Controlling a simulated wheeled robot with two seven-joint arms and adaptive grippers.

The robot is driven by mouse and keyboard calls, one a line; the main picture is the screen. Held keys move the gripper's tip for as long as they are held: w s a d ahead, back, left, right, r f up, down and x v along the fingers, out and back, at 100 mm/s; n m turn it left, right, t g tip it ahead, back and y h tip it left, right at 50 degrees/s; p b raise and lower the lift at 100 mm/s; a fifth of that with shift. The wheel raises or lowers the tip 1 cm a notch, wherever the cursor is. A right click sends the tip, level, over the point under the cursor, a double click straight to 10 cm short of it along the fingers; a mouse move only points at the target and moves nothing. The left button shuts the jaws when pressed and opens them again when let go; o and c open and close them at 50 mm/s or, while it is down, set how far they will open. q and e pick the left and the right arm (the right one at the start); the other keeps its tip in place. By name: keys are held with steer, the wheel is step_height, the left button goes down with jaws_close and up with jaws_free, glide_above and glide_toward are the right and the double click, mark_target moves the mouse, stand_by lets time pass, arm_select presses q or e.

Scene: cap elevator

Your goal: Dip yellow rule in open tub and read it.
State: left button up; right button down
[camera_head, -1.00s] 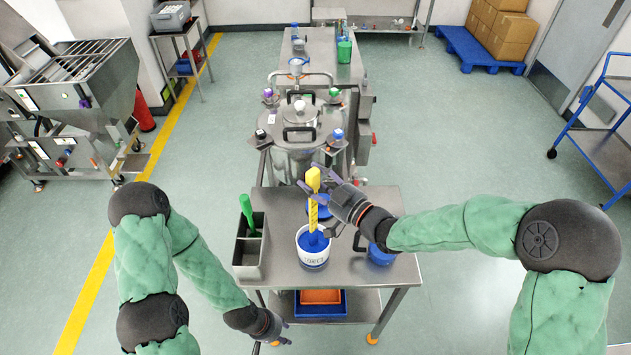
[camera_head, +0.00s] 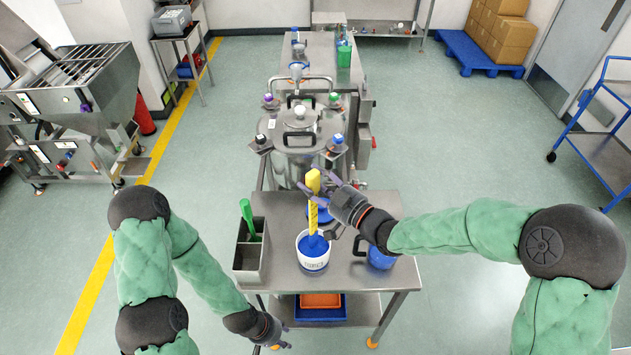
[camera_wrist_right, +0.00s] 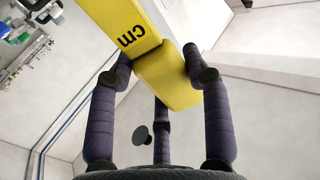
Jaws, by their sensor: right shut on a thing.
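The yellow rule (camera_head: 313,205) stands upright in the head view, with its lower end in the blue contents of the open white tub (camera_head: 313,264). My right gripper (camera_head: 325,184) is shut on the rule's upper end. In the right wrist view the rule (camera_wrist_right: 150,50) shows the letters "cm", with the fingers (camera_wrist_right: 165,85) around its end. How deep the lower end reaches is hidden by the blue contents. My left gripper (camera_head: 278,336) hangs low at the table's front left, apart from the tub; its finger opening is too small to tell.
A grey divided bin (camera_head: 250,262) with a green-handled tool (camera_head: 247,218) stands left of the tub. A blue tub (camera_head: 381,258) stands to the right, and another blue item (camera_head: 325,213) lies behind the rule. A steel vessel (camera_head: 300,135) stands behind the table (camera_head: 375,290).

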mark_target(315, 171)
steer(key=shift+r, duration=0.1)
stand_by(0.3)
steer(key=shift+r+p, duration=1.6)
steer(key=shift+r, duration=1.4)
steer(key=shift+f, duration=0.1)
